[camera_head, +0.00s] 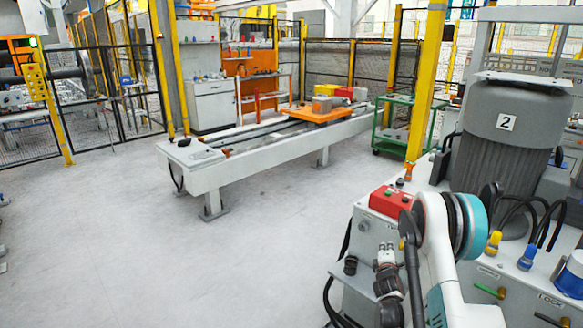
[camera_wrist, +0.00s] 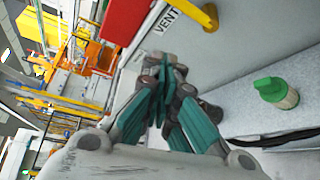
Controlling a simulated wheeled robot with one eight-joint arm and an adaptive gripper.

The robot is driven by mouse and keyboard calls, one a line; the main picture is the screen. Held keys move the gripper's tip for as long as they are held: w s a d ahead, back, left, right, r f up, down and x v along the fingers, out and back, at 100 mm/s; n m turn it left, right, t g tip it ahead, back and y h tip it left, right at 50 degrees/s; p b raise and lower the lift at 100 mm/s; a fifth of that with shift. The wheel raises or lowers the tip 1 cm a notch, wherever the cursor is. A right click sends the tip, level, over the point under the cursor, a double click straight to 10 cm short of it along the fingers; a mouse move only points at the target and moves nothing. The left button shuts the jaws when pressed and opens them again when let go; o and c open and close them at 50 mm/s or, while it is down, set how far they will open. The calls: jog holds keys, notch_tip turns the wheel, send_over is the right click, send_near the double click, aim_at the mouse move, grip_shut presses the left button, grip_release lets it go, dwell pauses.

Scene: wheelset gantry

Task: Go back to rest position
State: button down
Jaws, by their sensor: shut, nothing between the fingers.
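My gripper (camera_wrist: 172,72) shows in the wrist view with its teal and grey fingers drawn together and nothing between them. Its fingertips are over the pale grey housing near the word VENT. In the head view my white arm with a teal ring reaches up at the lower right, beside the machine unit; I cannot make out the fingertips clearly there.
A grey motor marked 2 (camera_head: 507,125) stands on the unit at right. A red box (camera_head: 391,201) sits close by my arm. A green knob (camera_wrist: 270,89) and yellow lever (camera_wrist: 208,17) are near the gripper. A white conveyor (camera_head: 250,158) stands beyond.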

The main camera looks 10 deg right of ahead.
jog(key=s+a+r+m+g, duration=0.1)
jog(key=a+r+m, duration=0.1)
jog(key=r, duration=0.5)
jog(key=s+a+r+m+g, duration=0.1)
jog(key=a+r+m, duration=0.15)
jog(key=r, duration=0.45)
jog(key=s+a+r+m+g+y, duration=0.1)
jog(key=s+a+r+m, duration=0.15)
jog(key=s+r, duration=0.25)
jog(key=s+a+r+m+g+y, duration=0.1)
jog(key=s+a+r+m, duration=0.1)
jog(key=s+a+r, duration=0.3)
jog(key=s+a+m+g+y, duration=0.1)
jog(key=s+a, duration=0.3)
jog(key=s, duration=0.6)
jog(key=s+a+r+m+g+y, duration=0.1)
jog(key=s+a+m, duration=0.3)
jog(key=s, duration=0.7)
jog(key=s+a+m+g+y, duration=0.1)
jog(key=s+a, duration=0.3)
jog(key=s, duration=0.7)
jog(key=shift+s+a+r+m+g+y, duration=0.15)
jog(key=shift+r+m+g+y, duration=0.2)
jog(key=shift+m+y, duration=0.35)
